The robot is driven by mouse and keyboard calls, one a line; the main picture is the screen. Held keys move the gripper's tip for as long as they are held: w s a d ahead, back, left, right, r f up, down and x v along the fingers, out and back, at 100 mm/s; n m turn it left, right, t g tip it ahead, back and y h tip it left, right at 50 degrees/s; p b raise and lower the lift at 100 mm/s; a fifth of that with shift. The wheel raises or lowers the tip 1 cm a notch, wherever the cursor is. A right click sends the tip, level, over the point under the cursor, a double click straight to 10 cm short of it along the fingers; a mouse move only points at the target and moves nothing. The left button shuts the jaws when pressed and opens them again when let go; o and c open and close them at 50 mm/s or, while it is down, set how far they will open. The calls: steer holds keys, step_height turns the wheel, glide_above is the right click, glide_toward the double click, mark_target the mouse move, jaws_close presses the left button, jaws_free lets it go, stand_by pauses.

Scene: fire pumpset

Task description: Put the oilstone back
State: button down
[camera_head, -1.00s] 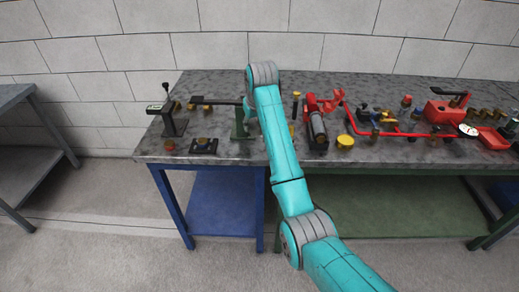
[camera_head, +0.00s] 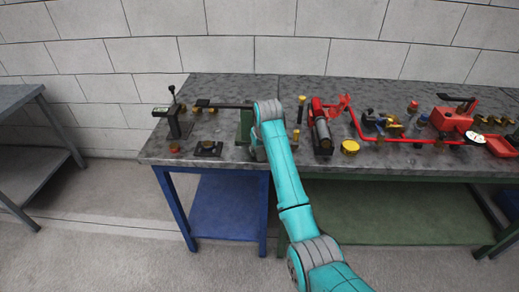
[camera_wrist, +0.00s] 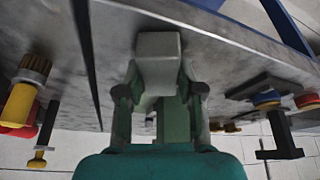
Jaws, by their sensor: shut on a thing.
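My gripper (camera_wrist: 160,95) is in the middle of the wrist view, with its two fingers closed on the sides of a pale grey-green block, which I take to be the oilstone (camera_wrist: 158,62). The block's end face points toward the camera, over the grey bench top. Whether it touches the bench I cannot tell. A green upright post shows beyond the fingers. In the head view my forearm and wrist hide the gripper and the oilstone; they are low over the bench, just right of the green post (camera_head: 245,126).
The grey bench top (camera_head: 225,88) has a black stand (camera_head: 177,124) and a small black block with a brass piece (camera_head: 208,148) at left. A red clamp with a dark cylinder (camera_head: 322,130), a yellow disc (camera_head: 350,147) and red pipework (camera_head: 400,137) lie to the right.

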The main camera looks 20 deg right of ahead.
steer(key=c, duration=0.7)
jaws_free()
steer(key=shift+f, duration=0.1)
